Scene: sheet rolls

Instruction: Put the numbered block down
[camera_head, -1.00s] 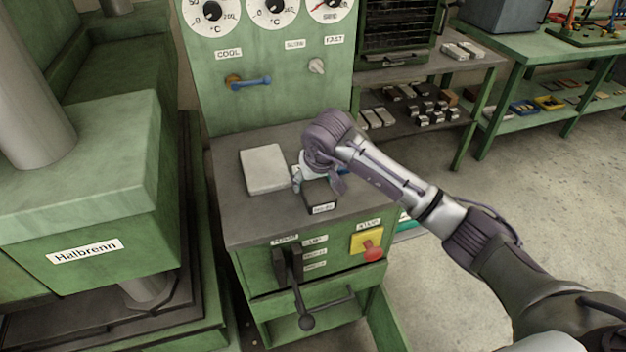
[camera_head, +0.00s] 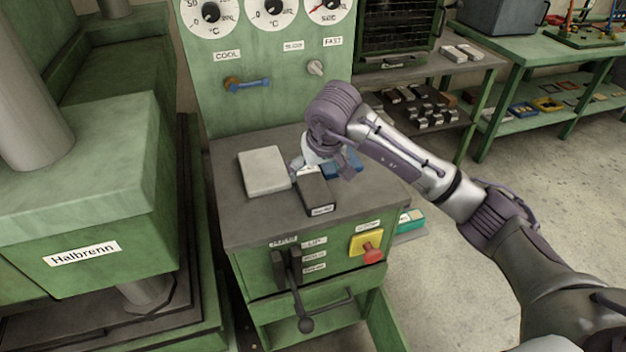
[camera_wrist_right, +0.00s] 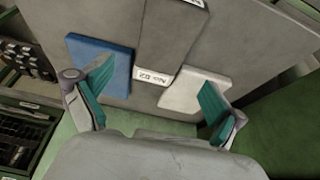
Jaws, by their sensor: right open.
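The numbered block is a dark grey block (camera_head: 316,190) with a white label on its front end. It lies on the grey top of the green control cabinet (camera_head: 235,215). In the right wrist view the block (camera_wrist_right: 172,38) carries a label that seems to read "No. 02". My right gripper (camera_head: 324,168) is above the rear end of the block, partly hidden by its own wrist. In the right wrist view my right gripper (camera_wrist_right: 155,103) has its fingers wide apart, with nothing between the tips. My left gripper is not in view.
A pale square plate (camera_head: 265,171) lies left of the block, and a blue plate (camera_head: 346,166) lies right of it. A black lever (camera_head: 298,290) and a red stop button (camera_head: 372,255) are on the cabinet front. A green press labelled Halbrenn (camera_head: 85,253) stands left.

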